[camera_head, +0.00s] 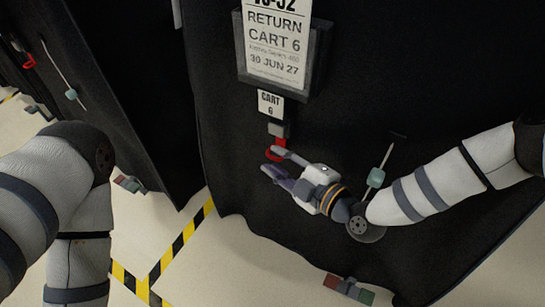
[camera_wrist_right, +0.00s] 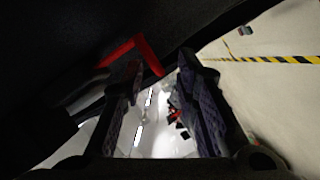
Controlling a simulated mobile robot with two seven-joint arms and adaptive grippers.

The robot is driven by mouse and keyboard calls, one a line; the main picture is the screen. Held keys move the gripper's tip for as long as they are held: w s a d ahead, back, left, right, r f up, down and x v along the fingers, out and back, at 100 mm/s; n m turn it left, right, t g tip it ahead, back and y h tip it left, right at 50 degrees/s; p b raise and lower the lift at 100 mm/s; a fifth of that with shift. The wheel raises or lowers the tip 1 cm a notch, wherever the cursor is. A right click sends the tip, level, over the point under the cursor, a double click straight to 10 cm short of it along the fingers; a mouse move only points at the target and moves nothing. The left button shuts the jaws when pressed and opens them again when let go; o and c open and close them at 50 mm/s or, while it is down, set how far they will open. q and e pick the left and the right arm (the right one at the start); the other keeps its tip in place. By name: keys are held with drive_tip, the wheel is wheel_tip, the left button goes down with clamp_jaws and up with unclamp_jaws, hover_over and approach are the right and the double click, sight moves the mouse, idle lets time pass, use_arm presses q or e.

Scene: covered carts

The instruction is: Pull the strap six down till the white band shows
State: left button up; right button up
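The strap of cart six hangs below a small "CART 6" tag (camera_head: 270,103) on a black cover (camera_head: 225,130). A grey piece (camera_head: 279,129) shows at its top and a red loop (camera_head: 275,144) at its lower end. My right gripper (camera_head: 270,160) is at the red loop, with its fingers apart. In the right wrist view, the red loop (camera_wrist_right: 149,55) lies at the fingertips, partly behind the left finger; the fingers (camera_wrist_right: 158,80) do not close on it. My left arm shows at the left of the head view, but its gripper is out of view.
A framed "RETURN CART 6" sign (camera_head: 275,45) hangs above the tag. A pale green toggle on a cord (camera_head: 376,178) is beside my right forearm. Another black-covered cart (camera_head: 125,90) stands at the left. Yellow-black floor tape (camera_head: 180,245) runs between them.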

drive_tip(key=shift+x, duration=1.1)
use_arm(q)
drive_tip(key=shift+s+f, duration=0.15)
drive_tip(key=shift+f, duration=0.05)
use_arm(e)
clamp_jaws()
use_arm(q)
drive_tip(key=shift+g, duration=0.6)
drive_tip(key=b+x, duration=0.5)
drive_tip(key=shift+s+f, duration=0.25)
drive_tip(key=shift+s, duration=0.15)
use_arm(e)
wheel_tip(320, 180, down, 11)
drive_tip(key=shift+s+r, duration=0.1)
unclamp_jaws()
drive_tip(key=shift+r, duration=0.1)
drive_tip(key=v, duration=0.7)
drive_tip(key=shift+s+d, duration=0.15)
